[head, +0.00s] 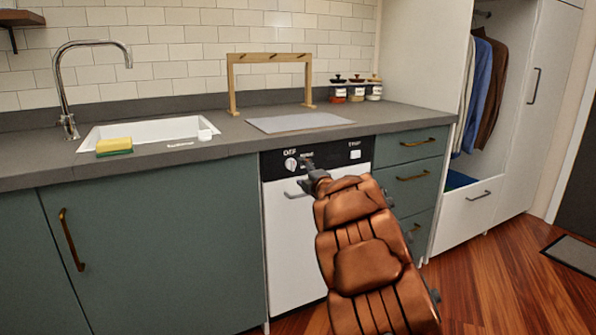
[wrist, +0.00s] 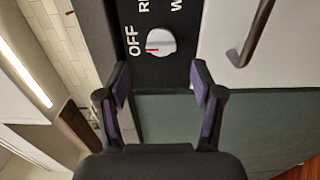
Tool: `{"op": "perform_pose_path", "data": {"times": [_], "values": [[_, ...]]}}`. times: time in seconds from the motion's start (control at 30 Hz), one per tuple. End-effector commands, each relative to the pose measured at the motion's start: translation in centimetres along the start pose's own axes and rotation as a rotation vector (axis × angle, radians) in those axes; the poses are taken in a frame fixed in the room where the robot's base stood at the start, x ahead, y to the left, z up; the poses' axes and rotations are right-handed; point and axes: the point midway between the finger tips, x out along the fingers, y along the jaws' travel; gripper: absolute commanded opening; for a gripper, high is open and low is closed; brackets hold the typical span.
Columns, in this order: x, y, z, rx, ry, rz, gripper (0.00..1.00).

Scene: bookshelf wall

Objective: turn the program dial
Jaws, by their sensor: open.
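The program dial (head: 291,164) is a round white knob on the dishwasher's black control panel (head: 334,156). In the wrist view the dial (wrist: 160,43) shows a red mark on the side toward the word OFF. My gripper (head: 307,162) is in front of the panel, just right of the dial in the head view. In the wrist view my gripper (wrist: 161,74) is open and empty, with its fingertips apart and the dial beyond the gap between them. I see no contact with the dial. Parts of the other panel labels are cut off.
The dishwasher's bar handle (head: 296,193) sticks out below the panel; it also shows in the wrist view (wrist: 253,30). A white button (head: 355,154) is right on the panel. The countertop (head: 225,146) overhangs above. Drawers with brass handles (head: 417,143) stand to the right.

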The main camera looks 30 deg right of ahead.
Motion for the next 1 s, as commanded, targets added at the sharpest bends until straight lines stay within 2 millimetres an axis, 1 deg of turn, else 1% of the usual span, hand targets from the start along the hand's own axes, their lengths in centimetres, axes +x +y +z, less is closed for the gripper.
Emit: {"op": "perform_pose_path", "data": {"times": [0.1,0.3,0.4,0.6,1.0], "values": [[-1.6,-0.2,0.2,0.001,-0.004,-0.006,0.67],[-4.0,-0.1,0.1,-0.001,-0.004,-0.004,0.67],[-4.9,-0.2,0.1,0.0,-0.003,-0.005,0.67],[-5.8,-0.1,0.0,0.0,0.001,-0.002,0.67],[-5.9,-0.1,0.0,0.0,0.0,-0.003,0.67]]}}
